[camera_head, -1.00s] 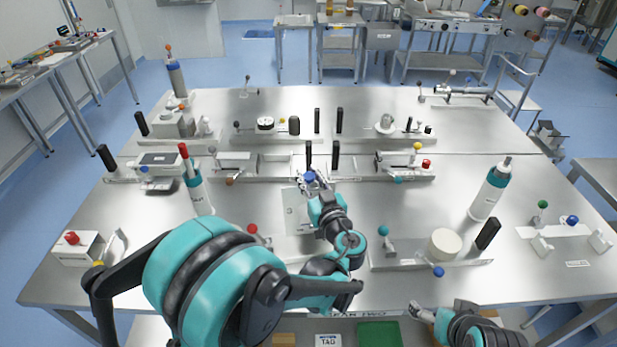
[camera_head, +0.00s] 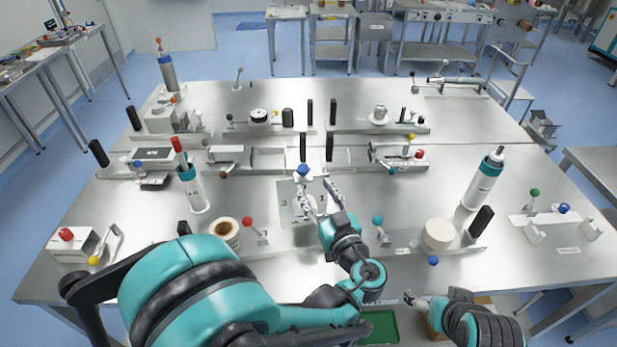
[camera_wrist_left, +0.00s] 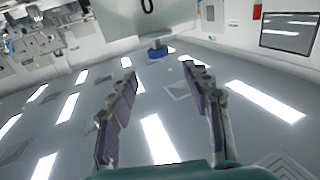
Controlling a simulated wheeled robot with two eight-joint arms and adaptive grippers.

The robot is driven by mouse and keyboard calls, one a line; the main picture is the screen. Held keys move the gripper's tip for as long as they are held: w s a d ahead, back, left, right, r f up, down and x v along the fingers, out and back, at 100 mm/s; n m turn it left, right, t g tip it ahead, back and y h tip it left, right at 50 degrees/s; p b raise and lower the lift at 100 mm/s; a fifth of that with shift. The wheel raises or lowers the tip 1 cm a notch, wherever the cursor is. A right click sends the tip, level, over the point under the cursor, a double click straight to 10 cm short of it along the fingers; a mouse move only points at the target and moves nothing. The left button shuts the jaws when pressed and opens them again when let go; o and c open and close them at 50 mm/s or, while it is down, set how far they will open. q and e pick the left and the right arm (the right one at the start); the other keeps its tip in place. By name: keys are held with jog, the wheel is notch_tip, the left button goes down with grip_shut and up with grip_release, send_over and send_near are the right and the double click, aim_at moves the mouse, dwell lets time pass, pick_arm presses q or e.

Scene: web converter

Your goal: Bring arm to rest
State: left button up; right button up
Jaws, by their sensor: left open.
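My left arm (camera_head: 200,295) comes in from the lower left, its elbow large in the foreground. Its gripper (camera_head: 318,187) is open and empty over the middle of the metal table, at a pale plate. A blue knob (camera_head: 303,169) is just beyond the fingertips. In the left wrist view the two fingers (camera_wrist_left: 160,75) are spread wide with nothing between them, and the blue knob (camera_wrist_left: 158,47) shows ahead of them. My right gripper (camera_head: 416,299) is small at the table's front edge; its jaws are too small to read.
The metal table (camera_head: 400,210) holds several stations with knobs and black handles. A teal-and-white bottle (camera_head: 192,190) stands left of the gripper, another (camera_head: 484,180) at right. A roll (camera_head: 225,233) sits near my left arm, and a white cylinder (camera_head: 438,235) stands front right.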

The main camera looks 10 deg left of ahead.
pick_arm(q)
jog(key=shift+v, duration=1.2)
jog(key=s+a+f+m+g+h+b, duration=0.3)
jog(key=s+a+f+g, duration=0.25)
jog(key=a+f, duration=0.4)
jog(key=s+d+f+m+g+h+b, duration=0.2)
jog(key=s+f+m+h+b, duration=0.1)
jog(key=s+h, duration=0.4)
jog(key=s+f+m, duration=0.1)
jog(key=s, duration=0.2)
jog(key=shift+f+h, duration=0.3)
